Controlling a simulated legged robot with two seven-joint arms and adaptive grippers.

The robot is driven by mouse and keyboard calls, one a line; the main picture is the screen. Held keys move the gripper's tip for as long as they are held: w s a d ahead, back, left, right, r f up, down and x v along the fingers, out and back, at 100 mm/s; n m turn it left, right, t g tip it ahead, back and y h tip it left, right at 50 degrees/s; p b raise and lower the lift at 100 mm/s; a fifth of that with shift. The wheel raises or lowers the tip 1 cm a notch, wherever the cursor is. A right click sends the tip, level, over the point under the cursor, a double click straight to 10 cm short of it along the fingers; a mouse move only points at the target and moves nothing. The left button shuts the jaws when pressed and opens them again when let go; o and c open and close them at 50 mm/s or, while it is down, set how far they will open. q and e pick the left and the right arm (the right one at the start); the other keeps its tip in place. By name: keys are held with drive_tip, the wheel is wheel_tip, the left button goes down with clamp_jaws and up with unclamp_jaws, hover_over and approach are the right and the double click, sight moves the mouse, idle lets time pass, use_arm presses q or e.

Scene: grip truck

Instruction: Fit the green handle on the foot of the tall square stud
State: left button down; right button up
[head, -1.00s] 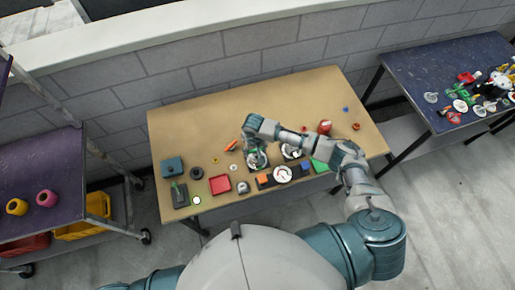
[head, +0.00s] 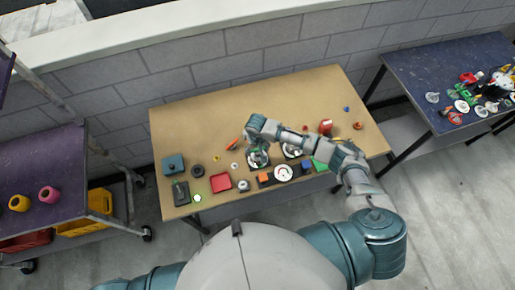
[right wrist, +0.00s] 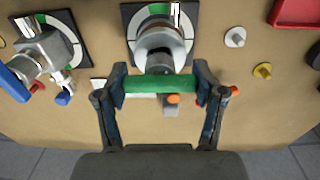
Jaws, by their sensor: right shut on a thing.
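My right gripper (right wrist: 160,78) is shut on the green handle (right wrist: 138,85), which lies crosswise between its two fingers in the right wrist view. Just beyond the handle is a grey round fitting (right wrist: 160,42) on a black and white plate (right wrist: 132,20). Its near end meets the handle's outline; I cannot tell whether they touch. I cannot make out the tall square stud for certain. In the head view my right gripper (head: 258,155) is low over the table's front middle, and the handle is too small to tell there. My left gripper is not in view.
A second fitting (right wrist: 45,50) stands on a similar plate at left in the wrist view. On the table (head: 210,120) are a red tray (head: 221,182), a teal box (head: 174,163) and several small parts. The table's back half is mostly clear.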

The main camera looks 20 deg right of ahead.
drive_tip(key=shift+a, duration=0.15)
drive_tip(key=shift+d, duration=0.2)
drive_tip(key=shift+f+p, duration=0.2)
drive_tip(key=shift+p, duration=0.1)
drive_tip(key=shift+f, duration=0.25)
idle(0.7)
drive_tip(key=o, duration=1.8)
drive_tip(key=shift+o, duration=0.4)
